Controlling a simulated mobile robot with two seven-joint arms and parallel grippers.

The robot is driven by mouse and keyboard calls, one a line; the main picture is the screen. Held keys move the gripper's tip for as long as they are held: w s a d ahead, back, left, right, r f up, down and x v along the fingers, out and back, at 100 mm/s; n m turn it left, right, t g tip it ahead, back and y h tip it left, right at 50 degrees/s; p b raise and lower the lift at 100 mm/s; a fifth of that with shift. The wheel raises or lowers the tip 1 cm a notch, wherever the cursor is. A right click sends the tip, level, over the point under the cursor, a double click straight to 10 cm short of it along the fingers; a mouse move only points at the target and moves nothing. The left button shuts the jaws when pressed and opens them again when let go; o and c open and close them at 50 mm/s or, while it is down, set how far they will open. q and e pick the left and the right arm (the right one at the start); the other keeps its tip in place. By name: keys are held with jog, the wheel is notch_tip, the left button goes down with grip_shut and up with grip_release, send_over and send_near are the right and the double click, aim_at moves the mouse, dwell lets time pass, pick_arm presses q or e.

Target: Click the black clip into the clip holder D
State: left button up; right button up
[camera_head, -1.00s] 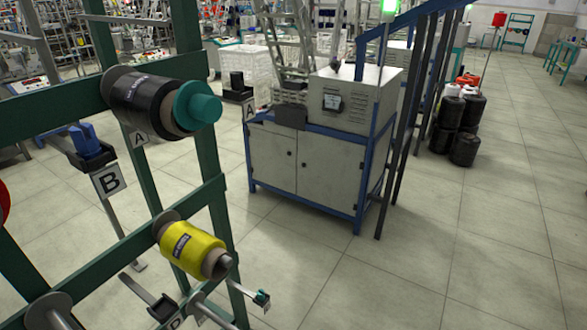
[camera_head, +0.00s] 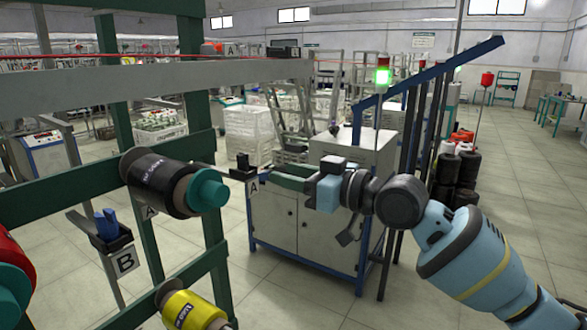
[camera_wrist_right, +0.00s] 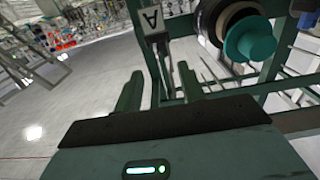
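The black clip (camera_head: 243,162) sits upright in clip holder A (camera_head: 252,186), left of the middle in the head view. My right gripper (camera_head: 273,177) points left at it from a short distance. In the right wrist view the gripper (camera_wrist_right: 160,82) has its two green fingers apart with nothing between them. Holder A's label (camera_wrist_right: 152,20) shows beyond the fingers; I cannot clearly make out the clip there. Clip holder D is not in view now. My left gripper is not in view.
A black spool (camera_head: 160,183) with a teal cap and a yellow spool (camera_head: 190,312) are on the green rack (camera_head: 130,135). A blue clip (camera_head: 106,224) sits in clip holder B (camera_head: 124,262). A blue-framed cabinet (camera_head: 300,225) stands behind my right arm. Open floor lies to the right.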

aim_at(247, 159)
jog(key=shift+r, duration=0.45)
jog(key=shift+w, duration=0.1)
jog(key=b+x, duration=0.2)
jog(key=x, duration=0.6)
jog(key=shift+f, duration=0.1)
jog(key=shift+b+x, duration=0.35)
jog(key=shift+x, duration=0.55)
